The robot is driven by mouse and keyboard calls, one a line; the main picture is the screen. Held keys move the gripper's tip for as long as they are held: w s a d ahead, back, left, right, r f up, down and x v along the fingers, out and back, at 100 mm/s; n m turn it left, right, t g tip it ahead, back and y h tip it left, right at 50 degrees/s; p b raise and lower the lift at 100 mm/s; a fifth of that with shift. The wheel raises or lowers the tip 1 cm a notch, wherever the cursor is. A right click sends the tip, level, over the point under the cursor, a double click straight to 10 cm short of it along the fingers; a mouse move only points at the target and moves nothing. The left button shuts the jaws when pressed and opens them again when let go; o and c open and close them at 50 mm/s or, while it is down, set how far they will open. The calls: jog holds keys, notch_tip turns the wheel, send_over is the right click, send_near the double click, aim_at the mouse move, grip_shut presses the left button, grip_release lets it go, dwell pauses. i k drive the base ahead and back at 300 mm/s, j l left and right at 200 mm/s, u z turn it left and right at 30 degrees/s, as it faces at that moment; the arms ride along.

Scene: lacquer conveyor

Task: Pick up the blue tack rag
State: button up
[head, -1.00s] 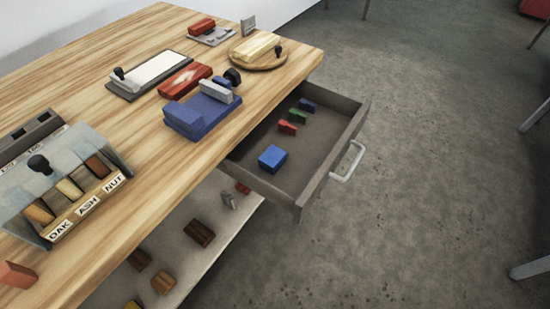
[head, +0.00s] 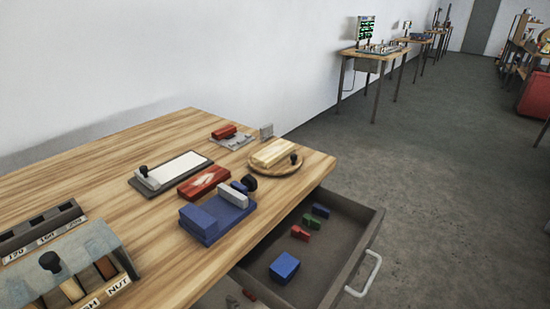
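A plain blue block (head: 284,267) lies on the floor of the open drawer (head: 368,252), near its front left. A smaller dark blue piece (head: 320,210) lies toward the back of the drawer. A blue tray-like piece (head: 238,201) with a raised blue block at its left end sits on the tabletop near the edge above the drawer. I cannot tell from shape alone which blue thing is the tack rag. My gripper is not in view.
Red (head: 300,232) and green (head: 310,221) pieces share the drawer. The wooden table (head: 150,237) bears a red block (head: 203,182), a white pad (head: 182,166), a round board (head: 290,164) and a labelled bin (head: 118,293). The drawer handle (head: 364,277) juts right.

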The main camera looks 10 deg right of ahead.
aim_at(284, 269)
jog(key=k+j, duration=0.2)
jog(key=j+z, duration=0.15)
jog(key=j, duration=0.9)
jog(key=j+z, duration=0.15)
jog(key=j, duration=0.85)
